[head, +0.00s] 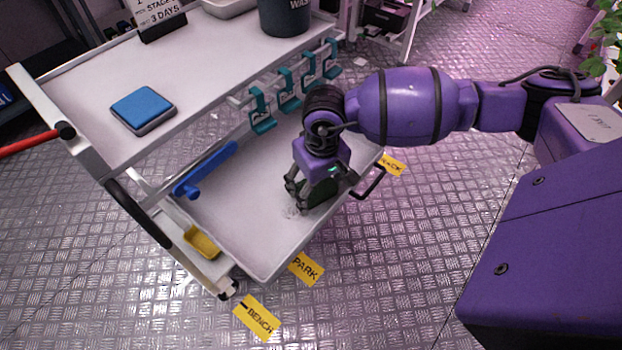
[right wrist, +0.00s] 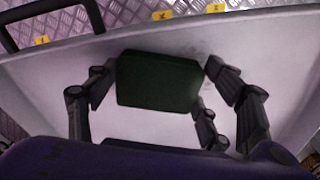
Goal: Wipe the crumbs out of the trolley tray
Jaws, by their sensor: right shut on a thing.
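The trolley tray (head: 235,222) is the white lower shelf, pulled out toward the aisle, with a raised rim and a black handle (head: 370,184). My right gripper (head: 311,196) reaches down into its right half. Its fingers are shut on a dark green block-shaped pad (right wrist: 158,82), which looks close to or on the tray floor; contact cannot be told. A patch of small grey crumbs (head: 292,212) lies just left of the fingers. Faint specks also show beside the pad in the right wrist view. My left gripper is not in view.
A blue long-handled tool (head: 207,168) lies along the tray's back left side; a yellow piece (head: 202,241) sits at the left end. Teal hooks (head: 284,88) hang from the upper shelf (head: 205,60), close behind my wrist. A blue-topped block (head: 143,108) rests above.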

